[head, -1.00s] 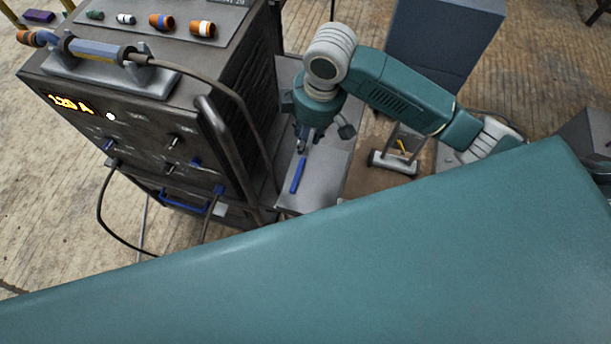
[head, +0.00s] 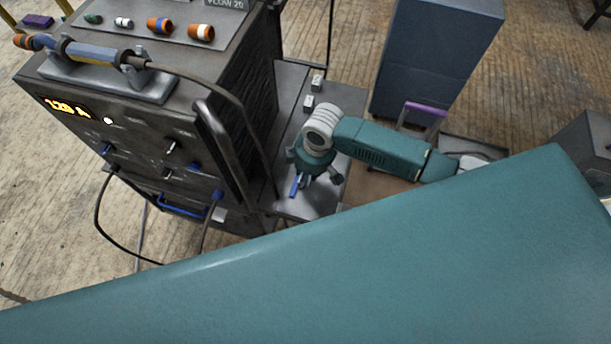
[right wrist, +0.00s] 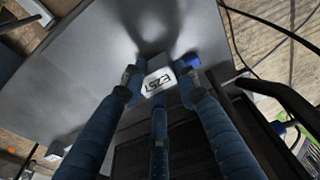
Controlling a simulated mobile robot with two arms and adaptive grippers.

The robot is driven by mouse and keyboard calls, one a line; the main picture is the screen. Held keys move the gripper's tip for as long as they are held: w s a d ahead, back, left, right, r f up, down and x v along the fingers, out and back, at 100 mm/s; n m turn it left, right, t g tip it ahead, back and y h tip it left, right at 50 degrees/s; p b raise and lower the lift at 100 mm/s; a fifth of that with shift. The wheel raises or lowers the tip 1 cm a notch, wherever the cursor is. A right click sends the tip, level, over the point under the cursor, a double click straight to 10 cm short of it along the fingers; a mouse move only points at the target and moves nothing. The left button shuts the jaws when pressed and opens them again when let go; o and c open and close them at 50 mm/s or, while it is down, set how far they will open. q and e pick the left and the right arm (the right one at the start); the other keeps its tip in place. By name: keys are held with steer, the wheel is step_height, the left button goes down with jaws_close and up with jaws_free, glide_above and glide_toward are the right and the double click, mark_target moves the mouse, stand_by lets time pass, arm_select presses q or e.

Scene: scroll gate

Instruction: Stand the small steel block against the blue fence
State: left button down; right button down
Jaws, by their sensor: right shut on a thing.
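My right gripper (head: 304,180) is low over the grey metal shelf (head: 318,203), beside the blue fence (head: 294,187). In the right wrist view the gripper (right wrist: 158,80) is shut on a small pale steel block (right wrist: 158,82) with dark lettering on its face. The fence (right wrist: 190,61) shows just past the right-hand fingertip, partly hidden by it. I cannot tell whether the block touches the fence or rests on the shelf. In the head view the gripper hides the held block and part of the fence. My left gripper is not in view.
Two small light blocks (head: 308,102) (head: 317,83) stand at the far part of the shelf. A dark welding machine (head: 150,150) with a thick handle and hanging cables borders the shelf on the left. A dark blue cabinet (head: 435,60) stands behind on the right.

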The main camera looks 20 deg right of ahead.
steer(key=shift+w+f, duration=0.1)
steer(key=shift+f, duration=0.35)
steer(key=c, duration=1.3)
jaws_free()
steer(key=shift+f, duration=0.1)
step_height(320, 180, up, 12)
steer(key=s+d, duration=0.1)
steer(key=shift+s+d+p, duration=0.15)
steer(key=shift+d+p, duration=0.05)
steer(key=shift+p, duration=0.25)
